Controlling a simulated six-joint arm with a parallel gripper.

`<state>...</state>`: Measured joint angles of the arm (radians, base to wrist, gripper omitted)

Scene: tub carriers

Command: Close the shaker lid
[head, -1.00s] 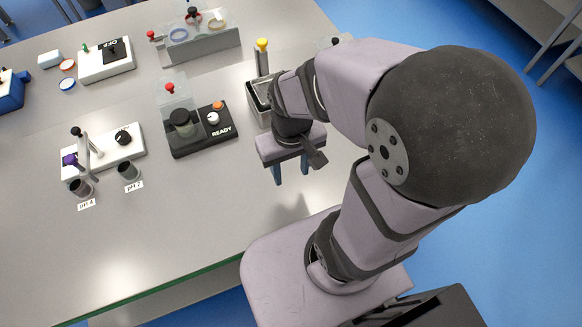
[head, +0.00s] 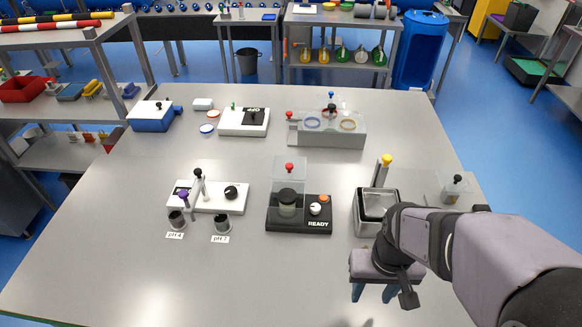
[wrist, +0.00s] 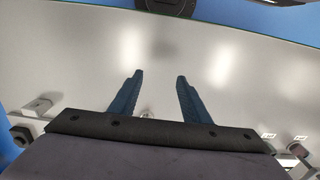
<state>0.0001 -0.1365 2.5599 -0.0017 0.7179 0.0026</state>
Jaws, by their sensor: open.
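The device that looks like the shaker is a black base marked READY (head: 317,227), near the middle of the table in the head view. A jar with a dark top (head: 288,201) stands on its left part. A clear lid (head: 289,181) with a red knob (head: 289,167) stands raised behind the jar. My gripper (head: 373,293) is to the right and nearer the front, with its blue fingers pointing down over bare table. It is open and empty in the wrist view (wrist: 159,76). The shaker does not show clearly in the wrist view.
A metal tub (head: 360,222) with a yellow-knobbed handle (head: 386,160) stands just beyond my gripper. A white pH unit (head: 216,206) is left of the black base. A grey box with rings (head: 345,138) is behind. The front table is clear.

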